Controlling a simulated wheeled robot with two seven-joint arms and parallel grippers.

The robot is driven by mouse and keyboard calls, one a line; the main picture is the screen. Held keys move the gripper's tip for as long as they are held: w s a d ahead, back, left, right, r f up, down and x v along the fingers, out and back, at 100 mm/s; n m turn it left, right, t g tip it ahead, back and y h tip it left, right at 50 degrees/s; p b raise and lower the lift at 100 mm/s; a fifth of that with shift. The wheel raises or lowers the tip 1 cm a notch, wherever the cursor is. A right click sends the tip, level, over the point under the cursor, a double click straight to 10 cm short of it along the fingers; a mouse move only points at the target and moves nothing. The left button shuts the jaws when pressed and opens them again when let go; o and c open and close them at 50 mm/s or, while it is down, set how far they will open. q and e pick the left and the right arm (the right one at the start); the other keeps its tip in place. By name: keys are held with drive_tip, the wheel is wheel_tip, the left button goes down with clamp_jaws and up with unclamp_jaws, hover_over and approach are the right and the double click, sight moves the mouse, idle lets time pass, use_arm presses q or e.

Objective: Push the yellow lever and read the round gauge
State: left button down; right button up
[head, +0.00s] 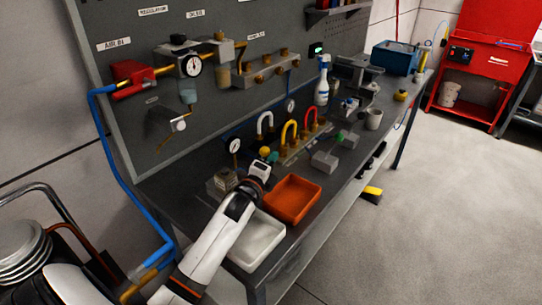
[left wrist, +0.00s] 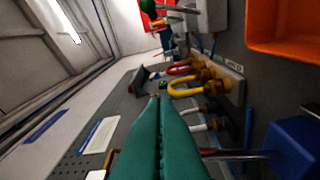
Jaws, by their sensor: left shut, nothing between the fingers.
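A round gauge (head: 191,66) with a white dial hangs on the grey panel; its reading is too small to make out. Smaller round gauges stand on the bench, one at the left (head: 235,146) and one farther back (head: 290,105). A small yellow knob (head: 264,150) shows beside my left gripper's fingers; I cannot tell whether it is the lever. My left gripper (head: 272,158) is low over the bench, behind the orange tray. Its green fingers (left wrist: 157,99) are pressed together and empty in the left wrist view. My right gripper is not visible.
Yellow (head: 287,134) and red (head: 311,121) hose loops stand just beyond the gripper. An orange tray (head: 312,206) and a white tray (head: 272,255) lie at the front edge. A spray bottle (head: 322,88) and grey blocks (head: 324,161) stand farther right.

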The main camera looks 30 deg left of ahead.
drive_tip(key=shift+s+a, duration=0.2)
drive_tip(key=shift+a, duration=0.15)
